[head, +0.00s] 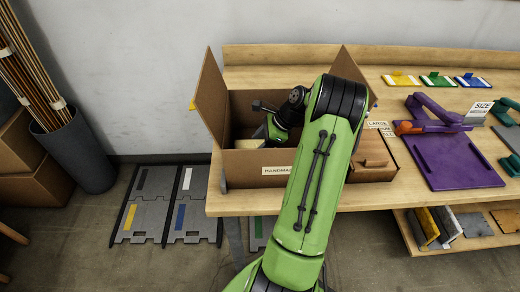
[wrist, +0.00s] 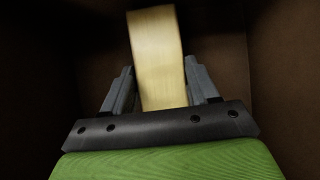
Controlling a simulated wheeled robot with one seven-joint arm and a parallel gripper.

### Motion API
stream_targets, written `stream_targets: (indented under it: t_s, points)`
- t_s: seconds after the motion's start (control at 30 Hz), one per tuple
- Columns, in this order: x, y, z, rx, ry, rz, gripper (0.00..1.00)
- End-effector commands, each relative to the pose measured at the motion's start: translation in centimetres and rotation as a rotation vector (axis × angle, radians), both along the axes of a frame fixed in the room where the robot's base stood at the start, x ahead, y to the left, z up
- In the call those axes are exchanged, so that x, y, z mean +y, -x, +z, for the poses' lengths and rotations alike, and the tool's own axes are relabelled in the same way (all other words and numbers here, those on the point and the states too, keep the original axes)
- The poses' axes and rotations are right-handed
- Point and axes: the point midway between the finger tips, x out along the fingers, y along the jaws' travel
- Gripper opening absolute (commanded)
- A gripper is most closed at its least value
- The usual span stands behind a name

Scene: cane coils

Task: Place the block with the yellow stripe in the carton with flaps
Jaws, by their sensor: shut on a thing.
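The carton with flaps (head: 240,165) stands open at the left end of the wooden bench, its side flaps raised. My gripper (wrist: 160,75) reaches down inside it. Its two grey fingers are shut on a pale wooden block (wrist: 157,45), one on each side. The block extends past the fingertips, with brown carton walls around it. No yellow stripe shows on the visible face. In the head view a pale piece of the block (head: 247,143) shows low in the carton beside my gripper. I cannot tell whether it touches the carton floor.
A brown wooden box (head: 374,160) sits right of the carton, partly behind my arm. A purple board (head: 455,162) lies farther right. Small coloured pieces (head: 437,80) line the bench's back. A grey bin of canes (head: 75,150) stands on the floor at left.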

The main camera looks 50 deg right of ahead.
Motion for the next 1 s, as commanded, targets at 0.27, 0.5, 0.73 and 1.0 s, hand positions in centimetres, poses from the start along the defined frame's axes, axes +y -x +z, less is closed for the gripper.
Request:
stream_targets:
  t_s: [0.27,0.5,0.73,1.0]
  points:
    - [0.0,0.0,-0.8,-0.001,0.002,0.001,0.2]
    - [0.0,0.0,-1.1,0.0,0.002,0.0,0.8]
    - [0.0,0.0,-1.1,-0.001,0.001,0.0,0.85]
    - [-0.5,0.7,1.1,0.0,0.0,-0.002,0.85]
